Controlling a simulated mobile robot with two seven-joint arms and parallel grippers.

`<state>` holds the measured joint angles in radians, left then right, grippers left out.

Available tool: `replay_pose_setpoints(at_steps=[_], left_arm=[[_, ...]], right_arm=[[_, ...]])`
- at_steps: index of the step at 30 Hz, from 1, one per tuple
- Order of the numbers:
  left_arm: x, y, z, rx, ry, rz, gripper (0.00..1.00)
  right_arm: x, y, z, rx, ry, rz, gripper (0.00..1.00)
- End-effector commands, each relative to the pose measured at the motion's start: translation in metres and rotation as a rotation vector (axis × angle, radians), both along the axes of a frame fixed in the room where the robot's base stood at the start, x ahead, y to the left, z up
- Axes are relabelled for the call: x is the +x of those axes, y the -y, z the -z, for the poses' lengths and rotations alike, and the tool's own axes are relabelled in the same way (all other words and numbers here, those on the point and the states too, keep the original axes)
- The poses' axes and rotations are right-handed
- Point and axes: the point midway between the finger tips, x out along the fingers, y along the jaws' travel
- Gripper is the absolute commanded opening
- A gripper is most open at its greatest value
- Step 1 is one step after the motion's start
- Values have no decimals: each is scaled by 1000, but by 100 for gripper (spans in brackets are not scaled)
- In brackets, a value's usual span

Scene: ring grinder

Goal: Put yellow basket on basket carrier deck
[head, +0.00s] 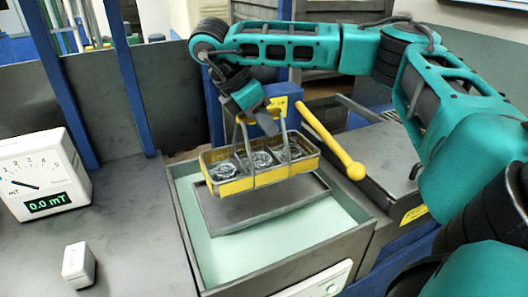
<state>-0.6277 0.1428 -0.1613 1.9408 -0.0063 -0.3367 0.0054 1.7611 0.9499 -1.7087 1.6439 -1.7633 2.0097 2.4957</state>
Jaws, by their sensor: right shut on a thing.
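The yellow basket (221,188) hangs upright from grey handle bars and holds round metallic rings in its compartments. My right gripper (256,118), coming in from the upper right, is shut on the top of the basket's handle. The dark flat basket carrier deck (262,208) lies directly below the basket in the picture, inside a tank with pale green liquid. The basket hides the deck's far part. I cannot tell whether the basket touches the deck or hangs slightly above it. My left gripper is not in view.
The grey-rimmed tank (185,222) surrounds the deck. A yellow lever with a ball end (355,171) slants close to the basket's right. A white meter reading 0.0 mT (42,174) and a small white block (78,265) stand on the left bench. Blue posts (130,75) rise behind.

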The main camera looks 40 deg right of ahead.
Motion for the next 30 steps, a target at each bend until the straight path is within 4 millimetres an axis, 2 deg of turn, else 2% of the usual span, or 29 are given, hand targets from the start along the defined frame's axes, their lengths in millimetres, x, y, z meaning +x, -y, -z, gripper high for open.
replay_pose_setpoints(at_steps=[1, 8, 17, 29, 30], left_arm=[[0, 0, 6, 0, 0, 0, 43], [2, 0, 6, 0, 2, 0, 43], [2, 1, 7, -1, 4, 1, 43], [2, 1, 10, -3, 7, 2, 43], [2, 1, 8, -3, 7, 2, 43]], right_arm=[[0, 0, 11, 1, 0, 0, 0], [0, 0, 23, -1, 2, 0, 0], [0, 0, 59, -1, 1, -1, 0], [1, 0, 67, 0, 3, -1, 0], [0, 0, 66, 1, 1, 0, 27]])
